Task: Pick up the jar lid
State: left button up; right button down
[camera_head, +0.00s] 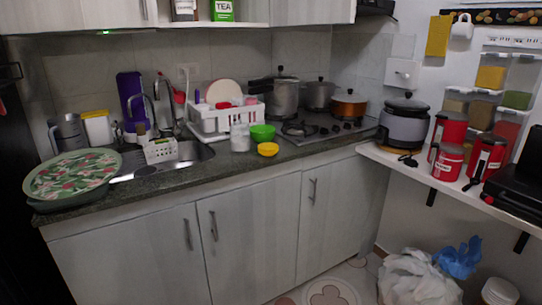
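No separate jar lid can be clearly made out. A pale translucent jar (240,138) stands on the counter beside a green bowl (262,132); whether a lid is on it is too small to tell. Red canisters (447,162) stand on the white shelf at the right. Clear spice containers (491,78) with pale tops are mounted on the wall above them. Neither of my grippers is in view.
The dark counter (190,172) holds a round patterned tray (75,175), a sink (185,158), a white dish rack (222,118) and a yellow bowl (268,149). Pots stand near the stove (325,131). Bags (415,280) lie on the floor at lower right.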

aim_at(266, 149)
jog(key=z, duration=0.7)
jog(key=i, duration=0.6)
jog(key=z, duration=0.7)
jog(key=i, duration=0.8)
jog(key=u, duration=0.3)
